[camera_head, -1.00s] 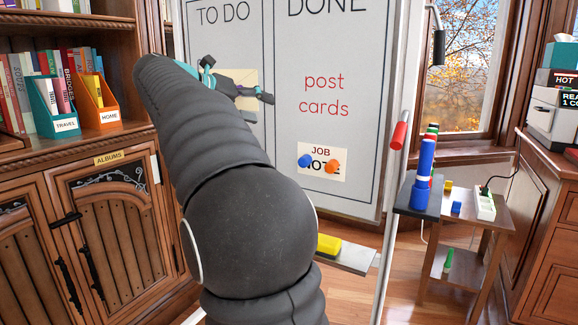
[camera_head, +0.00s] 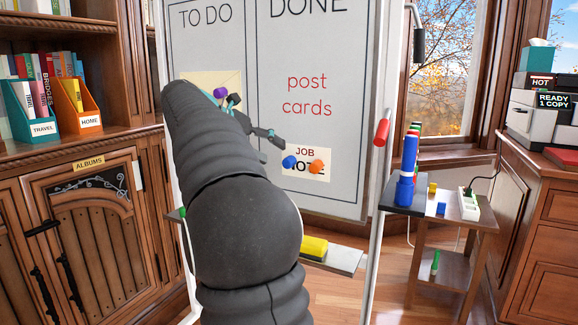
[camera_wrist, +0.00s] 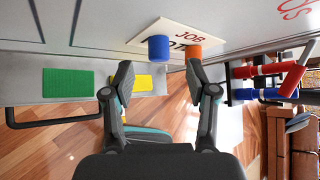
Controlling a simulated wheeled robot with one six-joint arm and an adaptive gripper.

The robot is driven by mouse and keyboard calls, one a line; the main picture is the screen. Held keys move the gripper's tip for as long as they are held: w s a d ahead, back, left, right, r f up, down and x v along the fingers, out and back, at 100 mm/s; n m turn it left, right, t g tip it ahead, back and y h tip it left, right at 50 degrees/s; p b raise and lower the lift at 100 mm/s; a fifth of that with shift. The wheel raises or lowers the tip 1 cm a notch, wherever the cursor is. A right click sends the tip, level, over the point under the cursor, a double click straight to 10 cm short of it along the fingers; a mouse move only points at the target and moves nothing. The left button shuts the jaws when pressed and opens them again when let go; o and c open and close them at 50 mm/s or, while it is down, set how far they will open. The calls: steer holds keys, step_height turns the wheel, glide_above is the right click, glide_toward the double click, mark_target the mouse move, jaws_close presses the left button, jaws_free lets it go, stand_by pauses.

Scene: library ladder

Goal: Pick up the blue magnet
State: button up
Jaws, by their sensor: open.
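The blue magnet (camera_head: 289,161) is a short round knob on the left part of the white JOB NOTE card (camera_head: 322,153), on the DONE side of the whiteboard. An orange magnet (camera_head: 316,166) sits just right of it. In the wrist view the blue magnet (camera_wrist: 158,48) lies ahead of my gripper (camera_wrist: 158,74), between the lines of its two fingers. The fingers are spread and empty, with a gap short of the magnet. The orange magnet (camera_wrist: 193,50) is near the right fingertip. In the head view my arm hides part of the board and of my gripper.
A yellow eraser (camera_head: 314,247) lies on the tray (camera_head: 338,261) below the board; the wrist view also shows a green block (camera_wrist: 68,82). A purple magnet (camera_head: 221,92) holds a paper on the TO DO side. A side table (camera_head: 452,215) with markers stands at right.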

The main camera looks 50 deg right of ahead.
mark_target(289, 162)
steer(key=shift+b+x, duration=0.75)
steer(key=shift+x, duration=1.85)
steer(key=shift+a+f, duration=0.1)
steer(key=c, duration=1)
